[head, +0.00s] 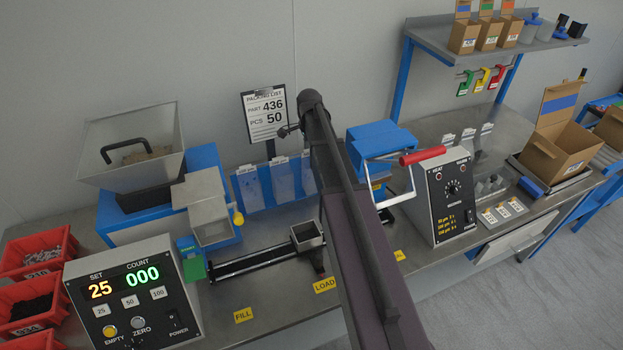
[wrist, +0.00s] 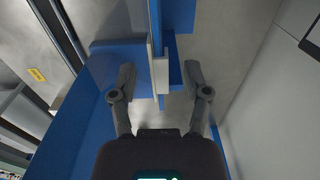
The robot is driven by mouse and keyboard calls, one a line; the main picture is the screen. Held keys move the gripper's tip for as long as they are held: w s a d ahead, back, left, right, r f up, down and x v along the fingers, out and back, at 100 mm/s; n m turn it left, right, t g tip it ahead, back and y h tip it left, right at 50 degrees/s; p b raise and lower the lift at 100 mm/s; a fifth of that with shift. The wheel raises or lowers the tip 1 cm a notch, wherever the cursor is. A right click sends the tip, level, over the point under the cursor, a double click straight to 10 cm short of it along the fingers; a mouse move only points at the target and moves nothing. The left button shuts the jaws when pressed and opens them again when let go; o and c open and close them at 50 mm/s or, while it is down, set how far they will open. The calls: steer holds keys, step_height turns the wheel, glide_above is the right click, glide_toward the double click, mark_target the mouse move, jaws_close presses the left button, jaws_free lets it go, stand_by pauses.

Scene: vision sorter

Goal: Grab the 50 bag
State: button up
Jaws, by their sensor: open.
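Clear bags with pale header labels hang side by side on a blue rack at the back of the bench in the head view: a left bag (head: 250,188), a middle bag (head: 280,182) and a right bag (head: 307,175) partly behind my arm. Their printing is too small for me to tell which is the 50 bag. In the wrist view my gripper (wrist: 160,82) is open, its two fingers spread either side of a thin whitish upright strip (wrist: 154,60) beside blue rack parts (wrist: 118,64). I cannot tell which bag, if any, that strip belongs to. The head view hides my gripper.
A packing list sign (head: 265,113) reading part 436, 50 pcs stands behind the rack. The counter (head: 130,300) shows set 25, count 000. A hopper feeder (head: 130,160) is left of the rack; a blue sealer (head: 378,145) with red handle is right.

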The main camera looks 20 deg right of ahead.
stand_by(0.4)
jaws_close()
steer(key=shift+s+r, duration=0.1)
steer(key=shift+r, duration=0.05)
steer(key=s+r+p, duration=0.4)
steer(key=s, duration=0.3)
steer(key=s+r+p, duration=0.3)
steer(key=s+p, duration=0.1)
steer(key=s, duration=0.3)
steer(key=shift+r, duration=0.4)
steer(key=shift+w, duration=0.1)
